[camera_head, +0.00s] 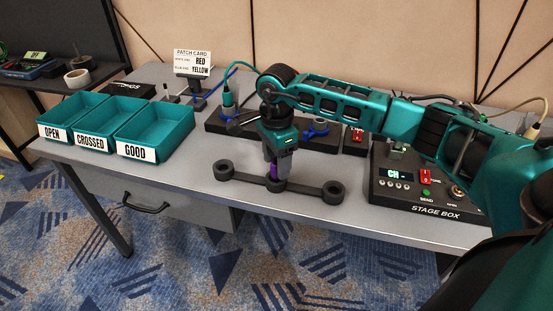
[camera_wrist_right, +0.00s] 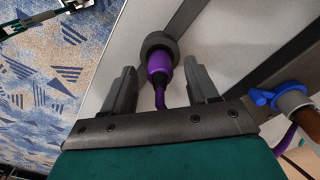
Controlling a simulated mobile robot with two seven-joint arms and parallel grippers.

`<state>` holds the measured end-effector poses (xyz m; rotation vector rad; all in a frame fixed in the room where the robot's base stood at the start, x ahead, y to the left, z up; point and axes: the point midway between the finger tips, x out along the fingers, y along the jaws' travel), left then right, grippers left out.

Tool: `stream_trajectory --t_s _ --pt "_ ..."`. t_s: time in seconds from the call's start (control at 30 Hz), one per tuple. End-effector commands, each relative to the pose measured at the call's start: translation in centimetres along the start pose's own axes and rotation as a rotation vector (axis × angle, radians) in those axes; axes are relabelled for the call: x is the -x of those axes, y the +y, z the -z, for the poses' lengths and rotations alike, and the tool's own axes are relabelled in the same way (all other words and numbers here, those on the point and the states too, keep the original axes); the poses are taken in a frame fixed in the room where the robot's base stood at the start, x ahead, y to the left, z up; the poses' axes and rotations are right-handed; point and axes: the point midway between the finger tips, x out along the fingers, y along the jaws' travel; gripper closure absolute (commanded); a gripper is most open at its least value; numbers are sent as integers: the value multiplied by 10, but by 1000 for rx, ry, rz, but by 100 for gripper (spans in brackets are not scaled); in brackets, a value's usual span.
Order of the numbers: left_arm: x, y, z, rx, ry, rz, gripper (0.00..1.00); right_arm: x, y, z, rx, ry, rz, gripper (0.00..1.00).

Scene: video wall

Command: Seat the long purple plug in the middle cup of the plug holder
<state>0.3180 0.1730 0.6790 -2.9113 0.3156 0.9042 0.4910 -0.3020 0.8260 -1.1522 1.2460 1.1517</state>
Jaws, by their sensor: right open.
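The dark plug holder (camera_head: 305,187) lies near the table's front edge, a bar with a round cup at each end and one in the middle. The long purple plug (camera_wrist_right: 159,64) stands at the middle cup (camera_wrist_right: 158,42), its dark collar at the ring and its thin tail towards my wrist. How deep it sits cannot be seen. In the head view only a sliver of purple (camera_head: 273,171) shows. My right gripper (camera_wrist_right: 161,84) is open around the plug, with a gap on both sides. My left gripper cannot be made out in either view.
Teal bins (camera_head: 155,129) labelled OPEN, CROSSED and GOOD stand left. A dark board (camera_head: 222,124) with a teal plug and blue pieces lies behind the holder. The stage box (camera_head: 420,195) is at right. The table between bins and holder is clear.

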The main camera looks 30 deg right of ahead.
Motion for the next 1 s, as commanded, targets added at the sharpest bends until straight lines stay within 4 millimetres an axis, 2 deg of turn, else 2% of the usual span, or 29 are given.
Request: stream_trajectory --t_s 0.17,0.2,0.4,0.6,0.8,1.0 --pt "4 12 27 9 15 -35 57 0 0 0 0 0 0 41" --pt "4 11 24 8 8 -30 57 15 -2 0 0 -1 6 41" --pt "6 9 24 7 6 -25 57 66 -1 0 1 -1 6 41" --pt "8 8 25 6 6 -21 57 106 -1 0 0 0 4 41" --pt "8 7 24 6 6 -19 57 126 0 0 0 -1 1 41" --pt "8 7 24 6 6 -19 57 130 0 0 0 0 0 41"
